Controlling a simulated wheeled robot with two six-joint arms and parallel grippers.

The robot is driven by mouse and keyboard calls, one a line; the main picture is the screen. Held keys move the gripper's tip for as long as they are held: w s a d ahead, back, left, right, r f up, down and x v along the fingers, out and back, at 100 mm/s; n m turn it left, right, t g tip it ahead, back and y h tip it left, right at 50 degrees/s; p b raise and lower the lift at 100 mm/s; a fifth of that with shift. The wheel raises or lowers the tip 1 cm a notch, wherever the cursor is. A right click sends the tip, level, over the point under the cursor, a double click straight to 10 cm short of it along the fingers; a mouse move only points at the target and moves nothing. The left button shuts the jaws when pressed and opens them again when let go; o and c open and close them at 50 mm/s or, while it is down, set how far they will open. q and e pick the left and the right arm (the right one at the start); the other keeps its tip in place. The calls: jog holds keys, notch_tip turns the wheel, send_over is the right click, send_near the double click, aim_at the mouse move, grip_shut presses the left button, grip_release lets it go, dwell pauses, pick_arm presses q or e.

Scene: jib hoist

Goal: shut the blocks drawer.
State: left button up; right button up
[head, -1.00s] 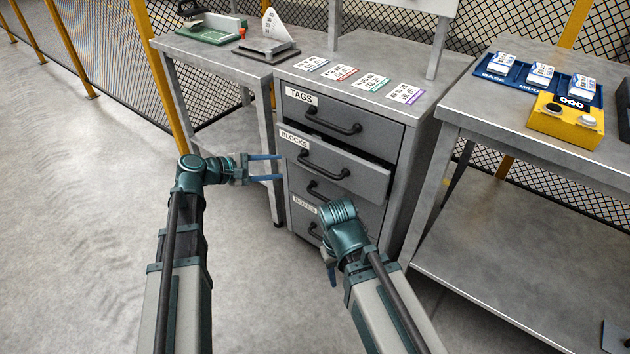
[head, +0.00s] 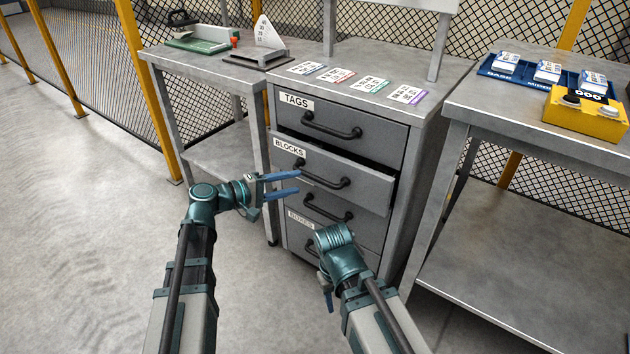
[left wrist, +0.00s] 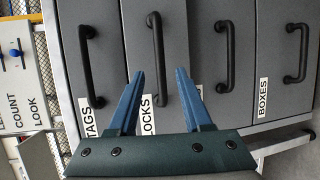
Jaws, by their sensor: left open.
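The blocks drawer (head: 370,186) is the second one down in the grey cabinet and stands partly pulled out. Its black bar handle (head: 322,176) crosses its front. My left gripper (head: 299,182) is open and empty, with its blue fingers pointing at the left part of the drawer front. In the left wrist view the open fingers (left wrist: 160,74) are on either side of the lower end of the blocks handle (left wrist: 156,50); I cannot tell whether they touch it. My right gripper (head: 329,297) is low in front of the cabinet, mostly hidden behind its own wrist.
The tags drawer (head: 375,143) above looks shut. Several cards lie on the cabinet top (head: 420,72). A bench (head: 560,120) with a blue tray (head: 530,78) and a yellow box (head: 583,117) stands at right. A lower table (head: 205,68) stands at left. Open floor lies at left.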

aim_at(312, 179)
pick_arm(q)
jog(key=b+x, duration=0.1)
jog(key=x, duration=0.7)
jog(key=shift+s+a, duration=0.1)
grip_shut()
dwell(1.2)
